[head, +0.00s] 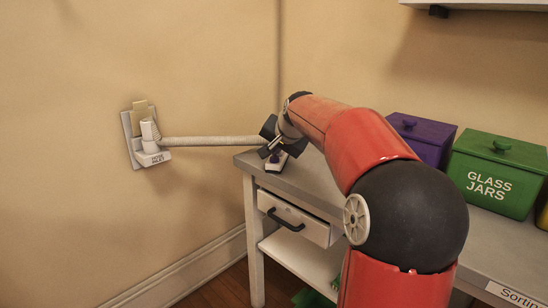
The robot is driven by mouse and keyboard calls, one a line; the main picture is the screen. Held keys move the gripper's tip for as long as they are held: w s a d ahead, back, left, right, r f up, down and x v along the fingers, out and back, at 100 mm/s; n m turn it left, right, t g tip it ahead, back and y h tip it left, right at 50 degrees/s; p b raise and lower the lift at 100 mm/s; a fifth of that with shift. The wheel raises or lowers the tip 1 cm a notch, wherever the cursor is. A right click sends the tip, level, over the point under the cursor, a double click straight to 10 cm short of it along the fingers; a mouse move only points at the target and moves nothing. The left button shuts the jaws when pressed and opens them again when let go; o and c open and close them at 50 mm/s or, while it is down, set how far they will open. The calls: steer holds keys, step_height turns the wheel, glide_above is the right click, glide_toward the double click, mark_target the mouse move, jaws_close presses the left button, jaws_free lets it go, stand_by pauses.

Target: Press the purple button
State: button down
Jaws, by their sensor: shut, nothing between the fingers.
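A small purple button (275,157) sits on a pale block (273,167) near the back left corner of the workbench (315,180). My gripper (264,152) is shut and empty, right at the button, with its fingers just above and to the left of it in the head view. I cannot tell whether the fingertips touch the button. My wrist and the gripper body hide part of the area behind it.
A pale hose (210,141) runs from a wall fitting (147,140) to behind my gripper. A purple bin (425,136) and a green "GLASS JARS" bin (495,172) stand at the right. A drawer (293,218) is under the bench top. A shelf (475,4) hangs upper right.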

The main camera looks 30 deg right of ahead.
mark_target(275, 159)
steer(key=shift+r, duration=0.2)
step_height(275, 159, up, 4)
steer(key=p, duration=0.3)
steer(key=shift+f, duration=0.2)
steer(key=shift+r+p, duration=0.45)
steer(key=shift+r, duration=0.8)
steer(key=s+a+f+n+g, duration=0.2)
steer(key=s+a+f+n, duration=0.2)
steer(key=s+a, duration=0.85)
steer(key=s+a+f+n, duration=0.1)
steer(key=s+f+n, duration=0.1)
steer(key=s, duration=0.5)
steer(key=s+a+f+n+g, duration=0.1)
steer(key=s+a+f+n, duration=0.1)
steer(key=s+f, duration=0.3)
steer(key=s+a+f+n, duration=0.1)
steer(key=s+a+f, duration=0.1)
steer(key=s, duration=0.7)
steer(key=shift+s+a+f+n+g+y, duration=0.2)
steer(key=shift+s+f+n+g+y, duration=0.15)
steer(key=shift+f, duration=0.55)
